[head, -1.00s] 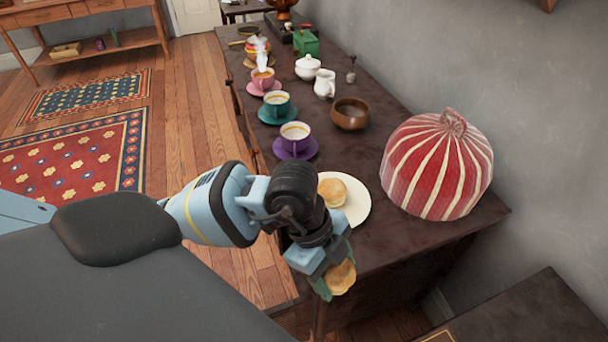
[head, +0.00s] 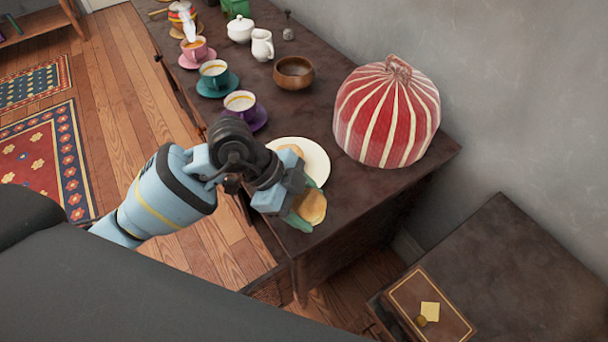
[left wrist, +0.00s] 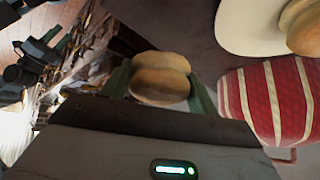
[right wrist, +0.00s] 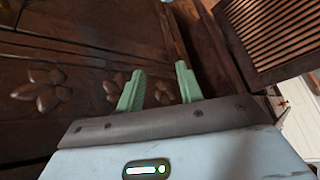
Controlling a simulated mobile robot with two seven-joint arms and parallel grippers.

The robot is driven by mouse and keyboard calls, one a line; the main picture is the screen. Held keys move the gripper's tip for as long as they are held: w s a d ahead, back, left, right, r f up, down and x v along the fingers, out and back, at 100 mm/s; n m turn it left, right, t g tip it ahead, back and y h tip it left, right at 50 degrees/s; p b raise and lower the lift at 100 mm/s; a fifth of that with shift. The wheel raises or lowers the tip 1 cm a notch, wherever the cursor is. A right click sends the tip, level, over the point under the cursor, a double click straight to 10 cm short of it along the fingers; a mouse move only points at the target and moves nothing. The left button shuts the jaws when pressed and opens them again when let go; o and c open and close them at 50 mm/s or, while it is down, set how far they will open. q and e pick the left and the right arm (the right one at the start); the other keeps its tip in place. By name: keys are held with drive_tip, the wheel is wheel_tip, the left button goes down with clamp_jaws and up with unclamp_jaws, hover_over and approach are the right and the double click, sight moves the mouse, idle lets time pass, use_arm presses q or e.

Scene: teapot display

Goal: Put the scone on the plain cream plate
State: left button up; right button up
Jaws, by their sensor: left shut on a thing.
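My left gripper (head: 304,209) is shut on a golden-brown scone (head: 312,206). In the head view it is at the near end of the long dark counter, just on the near side of the cream plate (head: 317,160). The left wrist view shows the held scone (left wrist: 160,78) between the green fingers, apart from the plate (left wrist: 243,28). A second scone (head: 291,149) rests on the plate, partly hidden by my arm; it also shows in the left wrist view (left wrist: 304,28). My right gripper (right wrist: 160,88) is open and empty, facing carved dark wood.
A red striped cosy (head: 388,115) stands right of the plate. Behind are a purple cup (head: 241,102), a teal cup (head: 215,72), a pink cup (head: 195,50), a wooden bowl (head: 294,72) and a white jug (head: 262,44). A low dark table (head: 490,260) holds a book (head: 432,304).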

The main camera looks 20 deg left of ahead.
use_arm(q)
drive_tip(key=w+a, duration=0.1)
drive_tip(key=w, duration=0.4)
drive_tip(key=w+a, duration=0.1)
drive_tip(key=w, duration=0.2)
drive_tip(key=shift+w+a+f+b, duration=0.1)
drive_tip(key=shift+a+f+b, duration=0.2)
drive_tip(key=shift+a+f, duration=0.05)
drive_tip(key=shift+w+f, duration=0.2)
drive_tip(key=shift+f, duration=1.6)
drive_tip(key=shift+f, duration=0.1)
drive_tip(key=o, duration=1.1)
drive_tip(key=shift+c, duration=0.2)
drive_tip(key=v, duration=1.2)
drive_tip(key=shift+p, duration=0.35)
